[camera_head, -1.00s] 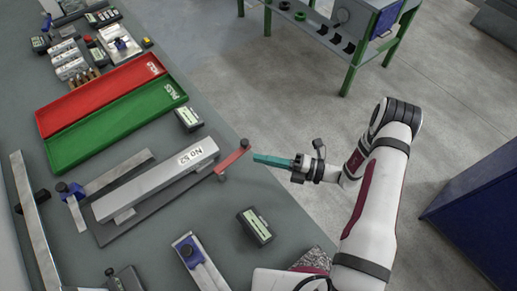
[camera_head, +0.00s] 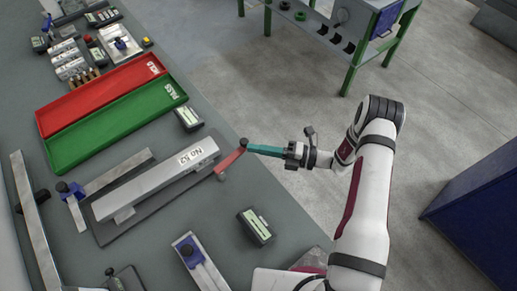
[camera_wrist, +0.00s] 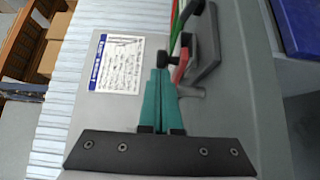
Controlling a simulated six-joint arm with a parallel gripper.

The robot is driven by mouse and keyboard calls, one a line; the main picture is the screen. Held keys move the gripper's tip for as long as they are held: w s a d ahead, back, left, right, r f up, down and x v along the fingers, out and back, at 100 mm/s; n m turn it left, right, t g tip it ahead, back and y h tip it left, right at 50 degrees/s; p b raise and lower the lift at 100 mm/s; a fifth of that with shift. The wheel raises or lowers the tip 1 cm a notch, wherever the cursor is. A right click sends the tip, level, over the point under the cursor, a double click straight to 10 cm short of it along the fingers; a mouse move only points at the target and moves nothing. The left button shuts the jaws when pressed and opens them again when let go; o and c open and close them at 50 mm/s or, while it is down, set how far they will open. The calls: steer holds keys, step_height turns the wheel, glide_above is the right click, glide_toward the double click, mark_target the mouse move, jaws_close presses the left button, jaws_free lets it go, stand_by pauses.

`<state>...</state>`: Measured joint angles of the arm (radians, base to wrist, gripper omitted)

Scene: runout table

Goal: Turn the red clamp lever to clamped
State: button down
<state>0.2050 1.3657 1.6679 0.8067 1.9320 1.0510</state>
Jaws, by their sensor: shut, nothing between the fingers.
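The red clamp lever (camera_head: 229,161) sits at the right end of the long metal bar fixture (camera_head: 160,176), near the table edge. It slants up and right to a dark knob (camera_head: 243,142). My gripper (camera_head: 250,148) has its teal fingers together and empty, with the tips right beside the knob, on its right. I cannot tell whether they touch it. In the wrist view the shut fingers (camera_wrist: 160,72) point up at the dark knob, with a bit of the red lever (camera_wrist: 181,70) showing just right of the tips.
A green tray (camera_head: 115,125) and a red tray (camera_head: 100,100) lie behind the bar. A small dark box (camera_head: 255,227) stands in front of the lever, and another (camera_head: 188,118) behind it. A blue-knobbed clamp (camera_head: 195,258) is at the front. Floor lies right of the table edge.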

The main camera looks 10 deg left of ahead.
steer(key=shift+w, duration=0.1)
steer(key=shift+w+a+n+g, duration=0.4)
steer(key=shift+n+g, duration=0.15)
steer(key=shift+g, duration=0.3)
steer(key=shift+w+a+n+g, duration=0.3)
steer(key=shift+n+g, duration=0.25)
steer(key=shift+g, duration=0.3)
steer(key=w+a+n+g, duration=0.1)
steer(key=w+a+g, duration=0.1)
steer(key=shift+n+g+h, duration=0.3)
steer(key=shift+n+g, duration=0.1)
steer(key=a, duration=0.2)
steer(key=w+a, duration=0.1)
steer(key=a, duration=0.1)
steer(key=w+a, duration=0.1)
steer(key=a, duration=0.1)
steer(key=shift+a, duration=0.4)
steer(key=shift+w+x, duration=0.2)
steer(key=shift+x, duration=1.8)
steer(key=shift+a, duration=0.15)
